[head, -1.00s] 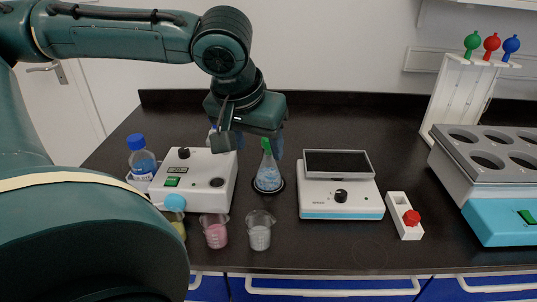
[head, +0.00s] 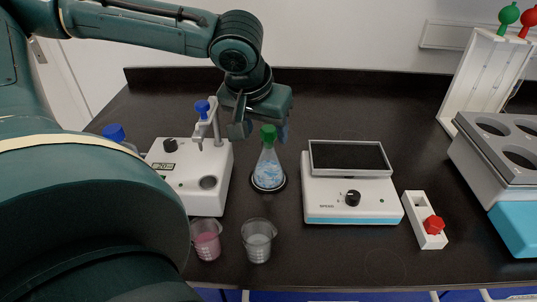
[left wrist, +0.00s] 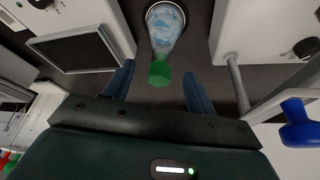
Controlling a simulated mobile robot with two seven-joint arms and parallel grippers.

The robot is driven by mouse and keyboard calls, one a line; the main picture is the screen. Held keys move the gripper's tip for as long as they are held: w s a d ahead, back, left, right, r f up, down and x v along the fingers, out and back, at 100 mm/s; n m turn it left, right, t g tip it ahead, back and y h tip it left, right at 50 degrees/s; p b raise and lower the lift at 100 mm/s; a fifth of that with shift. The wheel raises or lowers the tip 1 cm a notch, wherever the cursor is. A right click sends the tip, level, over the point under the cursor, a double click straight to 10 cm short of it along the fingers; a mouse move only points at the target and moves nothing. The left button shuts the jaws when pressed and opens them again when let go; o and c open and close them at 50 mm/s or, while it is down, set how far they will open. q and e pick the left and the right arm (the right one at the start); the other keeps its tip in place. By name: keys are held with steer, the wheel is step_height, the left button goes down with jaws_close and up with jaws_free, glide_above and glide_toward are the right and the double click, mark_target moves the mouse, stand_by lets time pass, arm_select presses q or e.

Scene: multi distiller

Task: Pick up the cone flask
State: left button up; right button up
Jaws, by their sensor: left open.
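The cone flask (head: 268,168) stands upright on a dark round base on the black bench, with a green stopper on top and blue-white contents. It also shows in the left wrist view (left wrist: 165,32), its green stopper pointing toward my gripper. My left gripper (head: 262,132) is open and empty, just above and behind the flask in the head view. In the left wrist view its two fingers (left wrist: 158,88) are spread wide, with the stopper between them, near the fingertips and clear of both. My right gripper is not in view.
A white device with a post and blue knob (head: 203,178) stands close left of the flask. A white scale-like device with a dark screen (head: 350,200) is to the right. A pink-filled beaker (head: 206,243) and a grey-filled beaker (head: 257,248) stand in front. A red-knobbed white box (head: 425,238) lies farther right.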

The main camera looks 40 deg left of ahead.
mark_target(268, 142)
arm_select(q)
steer(key=b+x, duration=0.1)
steer(key=x, duration=0.5)
steer(key=shift+a, duration=0.15)
steer(key=shift+r, duration=0.1)
jaws_close()
stand_by(0.4)
steer(key=shift+w, duration=0.1)
